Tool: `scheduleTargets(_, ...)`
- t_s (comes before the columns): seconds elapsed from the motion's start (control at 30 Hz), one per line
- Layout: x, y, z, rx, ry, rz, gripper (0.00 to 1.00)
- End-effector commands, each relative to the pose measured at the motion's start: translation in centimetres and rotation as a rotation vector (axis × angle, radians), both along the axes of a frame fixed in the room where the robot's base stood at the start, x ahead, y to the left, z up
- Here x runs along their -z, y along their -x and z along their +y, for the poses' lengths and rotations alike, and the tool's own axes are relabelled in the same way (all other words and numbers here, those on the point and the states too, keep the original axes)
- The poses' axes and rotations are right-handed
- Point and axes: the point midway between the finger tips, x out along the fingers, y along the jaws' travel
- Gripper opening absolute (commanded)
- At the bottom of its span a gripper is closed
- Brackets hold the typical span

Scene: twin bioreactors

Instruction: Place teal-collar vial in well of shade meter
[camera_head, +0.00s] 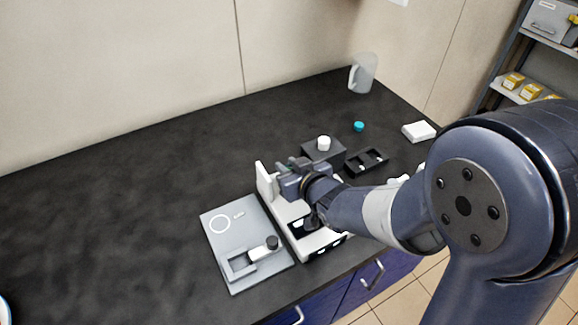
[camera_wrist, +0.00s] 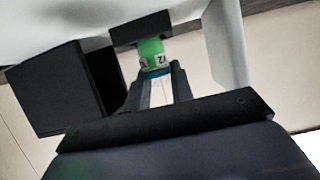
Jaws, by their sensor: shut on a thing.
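The vial (camera_wrist: 151,48) shows in the wrist view with green contents, a small printed label and a teal collar (camera_wrist: 157,72). My gripper (camera_wrist: 158,77) is shut on it at the collar. The vial's far end meets a black block (camera_wrist: 140,27) on a white surface; I cannot tell whether it is inside it or just in front of it. In the head view my gripper (camera_head: 288,170) is over the white device (camera_head: 265,182), which looks like the shade meter. My arm and gripper hide the vial and much of the device there.
A grey plate (camera_head: 218,255) with a ring mark and black knob lies left of the white device. A dark box (camera_head: 312,150) with a white knob, a black rack (camera_head: 375,160), a teal cap (camera_head: 359,126), a white block (camera_head: 419,131) and a jug (camera_head: 364,72) stand behind.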

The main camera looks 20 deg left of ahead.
Motion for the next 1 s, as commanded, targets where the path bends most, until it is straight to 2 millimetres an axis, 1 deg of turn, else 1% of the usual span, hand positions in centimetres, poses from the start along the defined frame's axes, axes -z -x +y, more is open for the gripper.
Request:
scheduleTargets(0.17,0.4,0.0,0.0,0.0,0.0,0.0,0.01)
scheduleTargets(0.2,0.2,0.0,0.0,0.0,0.0,0.0,0.25)
scheduleTargets(0.43,0.2,0.0,0.0,0.0,0.001,0.001,0.44)
scheduleTargets(0.67,0.2,0.0,0.0,0.0,0.001,0.001,0.44)
scheduleTargets(0.77,-0.1,0.0,0.0,0.0,0.001,0.001,0.44)
scheduleTargets(0.87,-0.4,0.4,-0.6,0.001,0.0,0.0,0.44)
scheduleTargets(1.0,-1.2,1.6,-2.1,0.001,-0.001,-0.003,0.44)
